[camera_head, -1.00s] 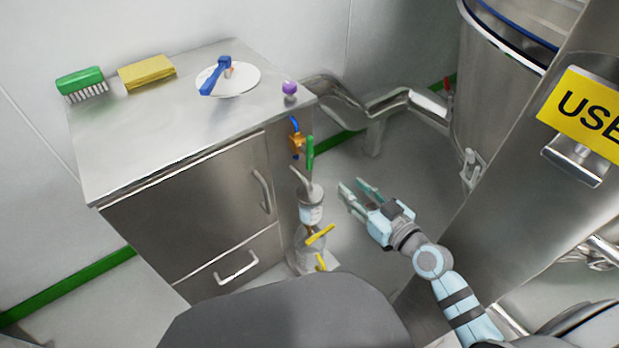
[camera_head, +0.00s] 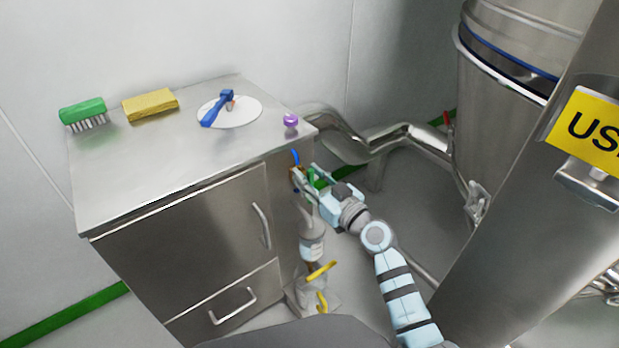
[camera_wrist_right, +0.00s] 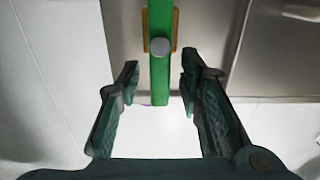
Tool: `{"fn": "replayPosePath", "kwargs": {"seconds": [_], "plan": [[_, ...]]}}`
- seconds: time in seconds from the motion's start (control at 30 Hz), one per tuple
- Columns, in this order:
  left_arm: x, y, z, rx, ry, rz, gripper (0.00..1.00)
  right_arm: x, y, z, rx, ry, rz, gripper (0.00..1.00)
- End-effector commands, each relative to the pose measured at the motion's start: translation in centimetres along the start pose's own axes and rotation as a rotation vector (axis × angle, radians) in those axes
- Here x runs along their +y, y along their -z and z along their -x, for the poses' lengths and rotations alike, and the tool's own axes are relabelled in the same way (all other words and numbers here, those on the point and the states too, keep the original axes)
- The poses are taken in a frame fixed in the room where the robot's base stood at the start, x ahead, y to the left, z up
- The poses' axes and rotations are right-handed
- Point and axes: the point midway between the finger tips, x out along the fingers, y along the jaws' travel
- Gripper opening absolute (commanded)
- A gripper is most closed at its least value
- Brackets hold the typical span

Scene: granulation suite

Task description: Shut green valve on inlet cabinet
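The green valve handle (camera_head: 315,178) is on the right side of the steel inlet cabinet (camera_head: 190,240), by an orange-brown fitting, and is partly hidden by my right gripper. My right gripper (camera_head: 306,178) is at the handle. In the right wrist view the green handle (camera_wrist_right: 160,75) stands upright, with a round grey pivot, in line with the gap between the fingers. The right gripper (camera_wrist_right: 158,85) is open there, one finger on each side, with clear space between each finger and the handle. My left gripper is not in view.
A blue lever (camera_head: 296,157) is just above the green valve, and yellow handles (camera_head: 320,272) are below. A green brush (camera_head: 83,112), yellow sponge (camera_head: 150,105), white disc (camera_head: 240,112) and purple knob (camera_head: 291,120) are on the cabinet top. A steel column stands at right.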

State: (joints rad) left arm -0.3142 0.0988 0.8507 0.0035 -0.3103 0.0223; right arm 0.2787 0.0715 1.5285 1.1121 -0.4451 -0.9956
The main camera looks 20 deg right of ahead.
Motion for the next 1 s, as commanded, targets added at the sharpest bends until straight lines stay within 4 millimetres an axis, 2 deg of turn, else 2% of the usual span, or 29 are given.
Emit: {"fn": "replayPosePath", "kwargs": {"seconds": [0.1,0.3,0.67,1.0], "plan": [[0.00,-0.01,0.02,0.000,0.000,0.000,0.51,0.00,0.00,0.03,0.000,0.000,0.000,0.32],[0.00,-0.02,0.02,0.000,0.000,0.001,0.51,0.01,-0.02,0.04,0.000,0.000,0.000,0.00],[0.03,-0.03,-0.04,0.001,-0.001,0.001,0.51,0.08,-0.06,0.07,-0.001,-0.001,-0.018,0.00],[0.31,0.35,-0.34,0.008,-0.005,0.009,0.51,0.64,-0.17,0.07,-0.001,0.000,-0.183,0.00]]}}
